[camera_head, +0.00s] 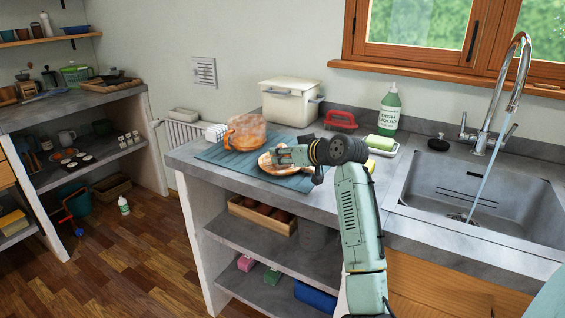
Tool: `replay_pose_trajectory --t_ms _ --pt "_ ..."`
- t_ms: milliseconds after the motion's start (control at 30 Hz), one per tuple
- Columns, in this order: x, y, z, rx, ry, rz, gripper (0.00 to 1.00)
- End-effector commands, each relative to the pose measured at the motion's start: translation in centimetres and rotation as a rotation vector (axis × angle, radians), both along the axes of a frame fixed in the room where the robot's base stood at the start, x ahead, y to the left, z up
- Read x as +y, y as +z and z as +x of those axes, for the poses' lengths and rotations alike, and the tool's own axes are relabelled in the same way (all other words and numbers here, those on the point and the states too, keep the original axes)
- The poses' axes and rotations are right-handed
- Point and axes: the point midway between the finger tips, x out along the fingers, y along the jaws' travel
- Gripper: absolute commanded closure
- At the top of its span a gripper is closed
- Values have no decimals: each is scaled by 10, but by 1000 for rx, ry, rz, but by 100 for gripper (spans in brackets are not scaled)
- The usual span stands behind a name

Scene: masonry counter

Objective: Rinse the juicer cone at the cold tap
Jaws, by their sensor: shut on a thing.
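My gripper (277,155) is over the blue-green drying mat (220,158) on the counter. It is shut on a round, orange-brown smeared piece (268,168) at the mat's right side. The fingers partly hide this piece, and I cannot tell for sure that it is the juicer cone. A larger orange-brown pot-like vessel (245,134) stands behind it on the mat. The chrome tap (515,85) arches over the grey sink (420,190) at the right. A stream of water (482,175) runs from it toward the drain.
A cream bin (290,102) stands at the back. My arm crosses the counter's front. The sink basin looks empty apart from the water.

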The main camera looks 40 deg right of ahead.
Motion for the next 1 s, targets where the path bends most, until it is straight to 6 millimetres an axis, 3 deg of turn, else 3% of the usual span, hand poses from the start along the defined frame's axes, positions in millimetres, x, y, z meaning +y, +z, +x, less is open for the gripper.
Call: replay_pose_trajectory --t_ms 400,700,1000 --pt "0 3 0 0 -1 -1 100" --pt "0 36 0 -3 1 -4 100" --pt "21 38 -68 -4 -1 -3 100"
